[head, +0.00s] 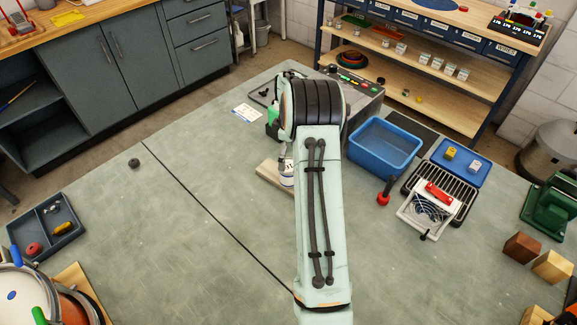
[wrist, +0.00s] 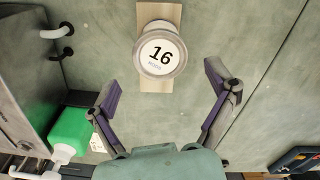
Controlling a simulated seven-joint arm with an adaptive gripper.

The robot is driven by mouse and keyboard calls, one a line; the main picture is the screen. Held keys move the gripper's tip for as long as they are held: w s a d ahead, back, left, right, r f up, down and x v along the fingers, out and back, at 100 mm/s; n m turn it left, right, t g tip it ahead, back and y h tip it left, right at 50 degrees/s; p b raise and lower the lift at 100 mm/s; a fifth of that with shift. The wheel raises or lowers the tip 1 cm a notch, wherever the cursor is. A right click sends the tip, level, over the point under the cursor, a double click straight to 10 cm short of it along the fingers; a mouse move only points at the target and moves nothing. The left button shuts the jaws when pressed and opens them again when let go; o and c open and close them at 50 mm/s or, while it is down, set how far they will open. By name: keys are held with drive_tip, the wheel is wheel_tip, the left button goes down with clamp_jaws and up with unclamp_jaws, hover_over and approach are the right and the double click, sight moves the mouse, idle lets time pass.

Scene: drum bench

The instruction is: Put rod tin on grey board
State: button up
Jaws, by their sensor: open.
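A round tin (wrist: 160,50) with a white lid label reading "16" and a smaller, blurred word stands upright on a light wooden board (wrist: 156,86) in the wrist view. The tin (head: 286,178) also shows in the head view, partly hidden by my arm, as does the wooden board (head: 268,173). My gripper (wrist: 163,77) is open, its fingers spread wide and empty, with the tin beyond the fingertips. In the head view my arm hides most of it. A flat dark grey board (head: 412,128) lies behind the blue bin, partly covered; I cannot tell if it is the task's board.
A green bottle (wrist: 72,130) stands close to my left finger. The blue bin (head: 384,146), a red-knobbed lever (head: 387,190) and a rack with a white fan unit (head: 432,208) stand right of my arm. The bench's left middle is mostly clear.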

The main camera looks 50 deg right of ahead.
wheel_tip(320, 180, up, 5)
drive_tip(key=shift+r, duration=0.2)
drive_tip(key=s+a+r, duration=0.2)
drive_tip(key=a+r, duration=0.1)
drive_tip(key=a, duration=0.3)
drive_tip(key=s+a+r+m, duration=0.1)
drive_tip(key=a+r, duration=0.2)
drive_tip(key=a, duration=0.4)
drive_tip(key=s+a+r, duration=0.2)
drive_tip(key=a+r, duration=0.2)
drive_tip(key=a, duration=0.2)
drive_tip(key=s+a+f+m, duration=0.1)
drive_tip(key=s+a+m, duration=0.1)
drive_tip(key=s+a, duration=1.2)
drive_tip(key=s, duration=0.3)
drive_tip(key=shift+s+f+y, duration=0.2)
drive_tip(key=shift+f+y, duration=0.15)
drive_tip(key=shift+y, duration=0.05)
